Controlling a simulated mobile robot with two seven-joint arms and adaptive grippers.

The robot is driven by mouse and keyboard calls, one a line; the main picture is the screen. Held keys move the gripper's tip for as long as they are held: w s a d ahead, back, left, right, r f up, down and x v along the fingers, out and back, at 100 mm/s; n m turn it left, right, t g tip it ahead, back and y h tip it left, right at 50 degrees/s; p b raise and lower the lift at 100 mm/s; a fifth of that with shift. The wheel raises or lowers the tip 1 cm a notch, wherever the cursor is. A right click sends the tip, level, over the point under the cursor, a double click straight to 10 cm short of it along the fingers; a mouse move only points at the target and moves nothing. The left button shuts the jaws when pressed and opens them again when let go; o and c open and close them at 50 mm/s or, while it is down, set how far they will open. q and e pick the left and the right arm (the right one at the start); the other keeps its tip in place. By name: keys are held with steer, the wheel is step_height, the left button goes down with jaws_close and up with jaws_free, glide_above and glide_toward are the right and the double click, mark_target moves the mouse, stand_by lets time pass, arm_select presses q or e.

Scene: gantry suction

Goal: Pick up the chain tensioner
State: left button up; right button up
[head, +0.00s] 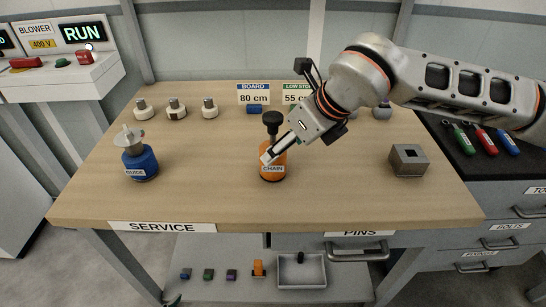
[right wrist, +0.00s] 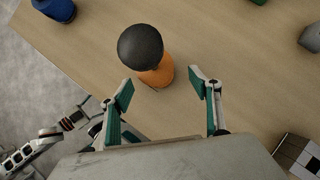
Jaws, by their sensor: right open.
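The chain tensioner (head: 271,172) is an orange cylinder with a black knob on top and a label reading CHAIN. It stands upright near the middle of the wooden table. My right gripper (head: 268,158) reaches in from the right and its fingers overlap the tensioner in the head view. In the right wrist view, the tensioner (right wrist: 158,76) stands just beyond the open fingers of my right gripper (right wrist: 162,92), roughly centred between them, with its black knob covering part of the body. I see no contact. My left gripper is not in the head view.
A blue GUIDE unit (head: 140,163) stands at the left of the table (head: 210,190). A grey square block (head: 408,160) is at the right. The table between GUIDE and the tensioner is clear.

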steer(key=shift+a+f, duration=0.4)
steer(key=shift+f, duration=0.15)
steer(key=x, duration=0.5)
steer(key=shift+w+a+b, duration=0.1)
steer(key=shift+b, duration=0.25)
steer(key=shift+r, duration=0.2)
steer(key=c, duration=1.6)
